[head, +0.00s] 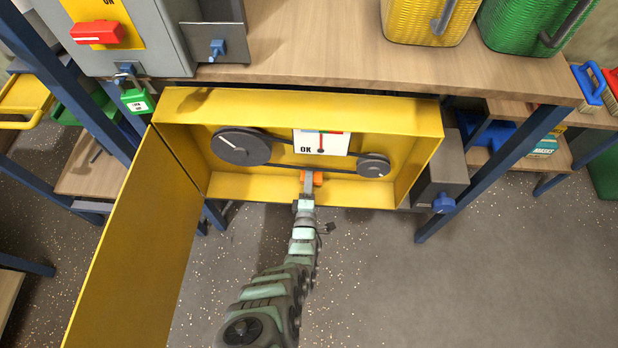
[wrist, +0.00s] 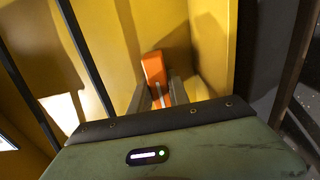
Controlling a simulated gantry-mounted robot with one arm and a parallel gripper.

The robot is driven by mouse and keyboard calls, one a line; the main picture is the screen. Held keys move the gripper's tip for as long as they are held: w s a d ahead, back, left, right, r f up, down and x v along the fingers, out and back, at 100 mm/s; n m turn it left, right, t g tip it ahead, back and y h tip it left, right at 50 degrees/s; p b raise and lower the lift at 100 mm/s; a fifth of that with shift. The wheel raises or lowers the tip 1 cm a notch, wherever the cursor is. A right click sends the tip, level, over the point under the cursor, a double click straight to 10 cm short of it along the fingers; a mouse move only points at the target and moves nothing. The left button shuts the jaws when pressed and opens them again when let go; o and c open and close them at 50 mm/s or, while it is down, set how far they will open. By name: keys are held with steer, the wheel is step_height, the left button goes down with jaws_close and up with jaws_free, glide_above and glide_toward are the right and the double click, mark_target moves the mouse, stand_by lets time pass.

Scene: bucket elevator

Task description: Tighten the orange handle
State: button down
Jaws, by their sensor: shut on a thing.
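The orange handle (head: 317,178) sits inside the open yellow box (head: 300,105), below a white gauge plate (head: 321,143) marked OK. My gripper (head: 308,183) reaches in from the front and is shut on the handle. In the wrist view the orange handle (wrist: 154,70) stands up between my gripper's two grey fingers (wrist: 162,95). A dark belt runs around a large pulley (head: 241,146) on the left and a small pulley (head: 373,166) on the right. The gauge's needle is too small to read surely. The lower part of the handle is hidden by my gripper.
The box's yellow door (head: 135,255) hangs open at the left. A wooden bench (head: 330,50) is above, with yellow (head: 425,20) and green (head: 530,25) containers. A grey block with a blue knob (head: 443,202) is right of the box. The floor in front is clear.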

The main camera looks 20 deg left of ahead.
steer(key=c, duration=1.2)
jaws_free()
steer(key=shift+c, duration=0.2)
steer(key=p+v, duration=0.4)
steer(key=v, duration=0.6)
steer(key=shift+s, duration=0.4)
steer(key=shift+d, duration=0.15)
